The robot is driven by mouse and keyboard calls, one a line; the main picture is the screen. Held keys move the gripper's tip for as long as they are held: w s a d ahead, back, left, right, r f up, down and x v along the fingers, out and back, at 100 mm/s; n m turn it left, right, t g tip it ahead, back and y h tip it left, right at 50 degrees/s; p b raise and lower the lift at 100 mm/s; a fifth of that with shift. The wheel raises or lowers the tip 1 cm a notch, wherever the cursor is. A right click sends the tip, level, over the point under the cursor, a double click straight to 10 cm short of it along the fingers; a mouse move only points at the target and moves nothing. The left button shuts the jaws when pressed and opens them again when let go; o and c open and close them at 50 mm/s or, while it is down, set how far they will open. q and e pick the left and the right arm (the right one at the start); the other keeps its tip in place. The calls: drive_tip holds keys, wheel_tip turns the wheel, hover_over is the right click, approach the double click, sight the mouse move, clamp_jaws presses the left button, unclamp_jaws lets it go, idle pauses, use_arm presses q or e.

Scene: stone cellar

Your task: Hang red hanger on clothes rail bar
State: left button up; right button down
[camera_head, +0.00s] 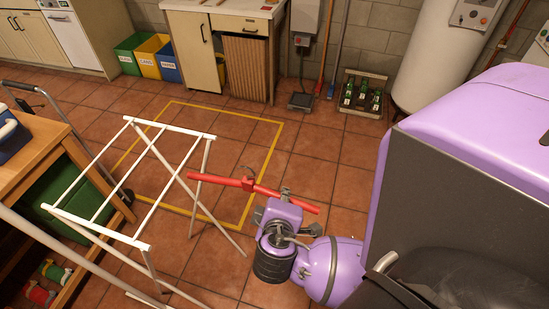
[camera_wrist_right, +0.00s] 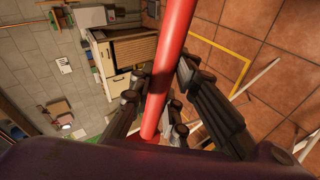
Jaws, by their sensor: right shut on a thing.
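The red hanger (camera_head: 232,181) is a long red bar with a small dark hook near its middle. My right gripper (camera_head: 286,198) is shut on it toward its right end and holds it up above the tiled floor. In the right wrist view the red hanger (camera_wrist_right: 172,60) runs between the dark fingers of my right gripper (camera_wrist_right: 160,98). A white folding rack (camera_head: 174,128) with several thin bars stands to the left, apart from the hanger. A thicker pale bar (camera_head: 60,246) crosses the lower left; I cannot tell which is the clothes rail. My left gripper is not in view.
A wooden bench (camera_head: 40,165) with a blue box stands at the left edge. A yellow floor outline (camera_head: 265,165) lies beyond the rack. Colored bins (camera_head: 150,55), a cabinet (camera_head: 240,65) and a bottle crate (camera_head: 362,95) line the back. The floor between is clear.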

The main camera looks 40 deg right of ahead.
sight(301, 203)
drive_tip(key=shift+s+d, duration=0.75)
drive_tip(key=shift+s, duration=0.2)
drive_tip(key=shift+s+d, duration=0.7)
drive_tip(key=shift+s, duration=0.2)
